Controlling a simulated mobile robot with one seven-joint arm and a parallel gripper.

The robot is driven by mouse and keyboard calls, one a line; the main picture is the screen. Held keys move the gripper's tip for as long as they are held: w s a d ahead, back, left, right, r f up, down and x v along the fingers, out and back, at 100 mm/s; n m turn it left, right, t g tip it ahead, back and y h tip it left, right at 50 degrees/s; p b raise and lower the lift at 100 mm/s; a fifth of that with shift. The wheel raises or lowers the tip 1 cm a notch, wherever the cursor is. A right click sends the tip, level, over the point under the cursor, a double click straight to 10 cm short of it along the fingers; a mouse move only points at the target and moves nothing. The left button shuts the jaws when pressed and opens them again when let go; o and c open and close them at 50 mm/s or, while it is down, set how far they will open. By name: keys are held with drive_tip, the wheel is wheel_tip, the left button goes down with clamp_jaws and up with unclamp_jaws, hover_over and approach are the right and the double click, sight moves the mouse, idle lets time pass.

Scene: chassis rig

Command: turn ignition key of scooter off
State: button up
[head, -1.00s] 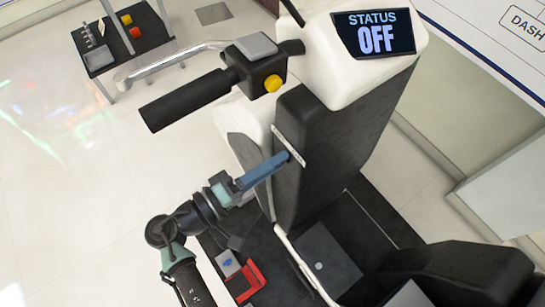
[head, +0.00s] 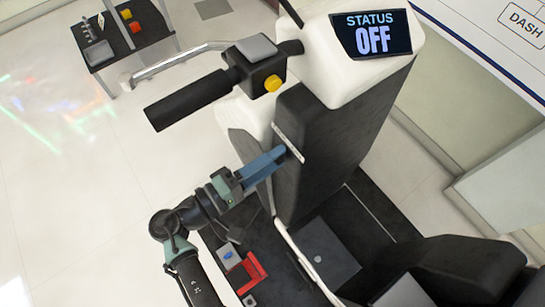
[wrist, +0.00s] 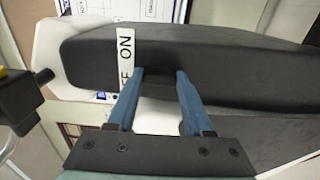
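The scooter (head: 345,110) has a dark front column and a white top whose display (head: 372,33) reads STATUS OFF. A white label strip (wrist: 126,45) on the column shows ON, with its other end partly hidden by a finger; the strip also shows edge-on in the head view (head: 288,142). My gripper (head: 281,152) is at the column beside this strip. In the wrist view my gripper (wrist: 160,72) has its two blue fingers apart, with a dark gap between them. I cannot make out the key; a dark shape between the fingertips blends with the column.
The black handlebar grip (head: 192,100) and a switch box with a yellow button (head: 272,83) stick out above my gripper. The footboard below holds a red part (head: 246,272). A small dark table (head: 135,40) stands at the back left. Open floor lies at left.

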drive_tip(key=o, duration=0.4)
drive_tip(key=shift+s+a, duration=0.1)
drive_tip(key=shift+a, duration=0.05)
drive_tip(key=b+v, duration=0.3)
drive_tip(key=v, duration=0.9)
drive_tip(key=shift+s+a+b, duration=0.2)
drive_tip(key=shift+a+b, duration=0.1)
